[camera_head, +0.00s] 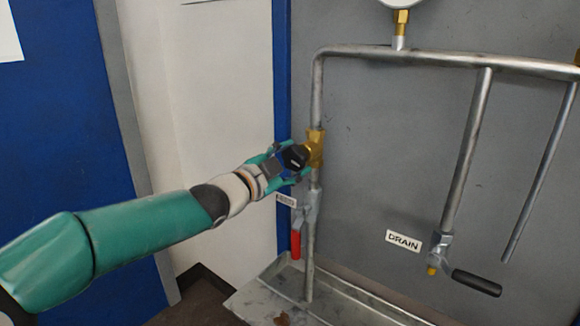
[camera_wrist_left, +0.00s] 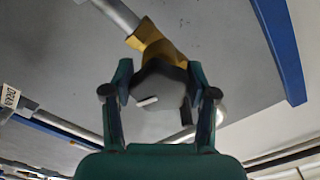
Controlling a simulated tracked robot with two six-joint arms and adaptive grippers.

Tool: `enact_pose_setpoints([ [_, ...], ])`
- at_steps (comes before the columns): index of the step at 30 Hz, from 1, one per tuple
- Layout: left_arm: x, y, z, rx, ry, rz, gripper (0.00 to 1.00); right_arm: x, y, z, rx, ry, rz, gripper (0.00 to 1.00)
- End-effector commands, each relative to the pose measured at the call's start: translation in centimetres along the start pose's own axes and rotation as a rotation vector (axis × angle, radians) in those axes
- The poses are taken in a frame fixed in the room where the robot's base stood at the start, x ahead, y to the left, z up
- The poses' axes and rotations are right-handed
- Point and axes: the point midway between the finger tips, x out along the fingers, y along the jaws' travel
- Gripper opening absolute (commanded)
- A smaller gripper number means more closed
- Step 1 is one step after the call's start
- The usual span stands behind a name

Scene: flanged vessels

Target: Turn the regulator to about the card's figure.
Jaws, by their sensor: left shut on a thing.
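The regulator has a black knob (camera_head: 295,156) on a brass body (camera_head: 316,147), set in the upright pipe. My left gripper (camera_head: 286,160) reaches it from the left and is shut on the knob. In the left wrist view the dark faceted knob (camera_wrist_left: 160,86) sits between the two fingers, with a short white mark on its face. The brass body (camera_wrist_left: 157,48) shows behind it. A pressure gauge (camera_head: 401,2) stands on the top pipe; only its lower rim shows, so its reading is hidden. No card figure is readable. My right gripper is not in view.
A red-handled valve (camera_head: 296,243) sits just below the regulator. A black-handled drain valve (camera_head: 475,283) is at lower right, near a DRAIN label (camera_head: 403,242). A metal tray (camera_head: 262,300) lies below. A white sheet (camera_head: 8,35) is cut off at upper left.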

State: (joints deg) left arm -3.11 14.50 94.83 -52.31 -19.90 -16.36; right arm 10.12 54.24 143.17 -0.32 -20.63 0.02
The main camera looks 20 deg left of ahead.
Motion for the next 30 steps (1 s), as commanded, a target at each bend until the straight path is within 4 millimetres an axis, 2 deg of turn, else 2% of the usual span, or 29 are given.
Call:
enact_pose_setpoints([
  [7, 0.05, 0.21, 0.15, 0.074, -0.003, 0.005, 0.23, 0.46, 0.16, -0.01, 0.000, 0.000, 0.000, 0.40],
  [20, 0.10, 0.32, 0.13, 0.085, -0.004, 0.008, 0.23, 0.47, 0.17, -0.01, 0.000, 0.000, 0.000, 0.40],
  [21, 0.10, 0.34, 0.13, 0.085, -0.004, 0.008, 0.59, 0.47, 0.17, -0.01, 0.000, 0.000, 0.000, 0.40],
  [25, 0.11, 0.31, 0.10, 0.084, -0.003, 0.007, 0.81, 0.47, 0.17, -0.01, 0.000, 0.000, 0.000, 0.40],
  [30, 0.09, 0.21, 0.03, 0.084, -0.001, 0.005, 0.82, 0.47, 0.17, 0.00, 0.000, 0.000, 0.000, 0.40],
])
